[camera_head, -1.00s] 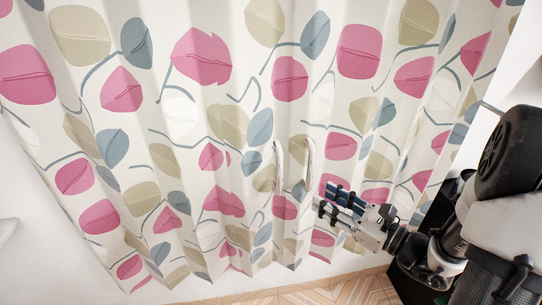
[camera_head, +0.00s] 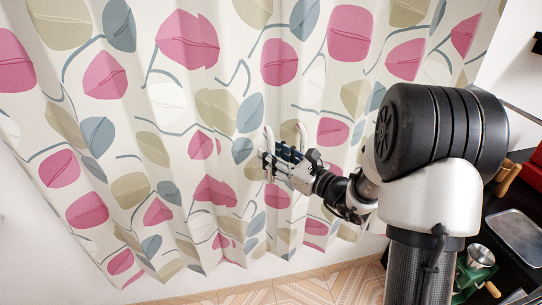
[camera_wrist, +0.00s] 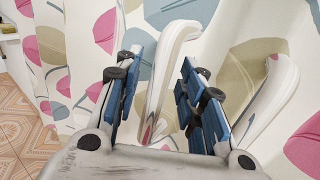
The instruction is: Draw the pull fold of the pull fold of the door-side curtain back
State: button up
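A patterned curtain (camera_head: 165,125) with pink, beige and blue-grey leaves hangs in folds across the head view. It carries two white, handle-like pull folds side by side: a left one (camera_head: 268,140) and a right one (camera_head: 302,134). My gripper (camera_head: 268,160) is at the left pull fold. In the wrist view my gripper (camera_wrist: 160,95) has its blue-padded fingers apart, with the left pull fold (camera_wrist: 167,70) between them. I see gaps beside it and no clear grip. The right pull fold (camera_wrist: 272,100) is outside the right finger. Which is door-side is unclear.
A dark counter (camera_head: 510,240) stands at the right with a metal tray (camera_head: 520,235) and a green grinder-like item (camera_head: 472,275). A tiled wooden floor (camera_head: 290,290) shows below the curtain. White wall is at lower left.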

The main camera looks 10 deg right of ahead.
jog(key=shift+w+a, duration=0.3)
jog(key=shift+w, duration=0.15)
grip_shut()
dwell(0.6)
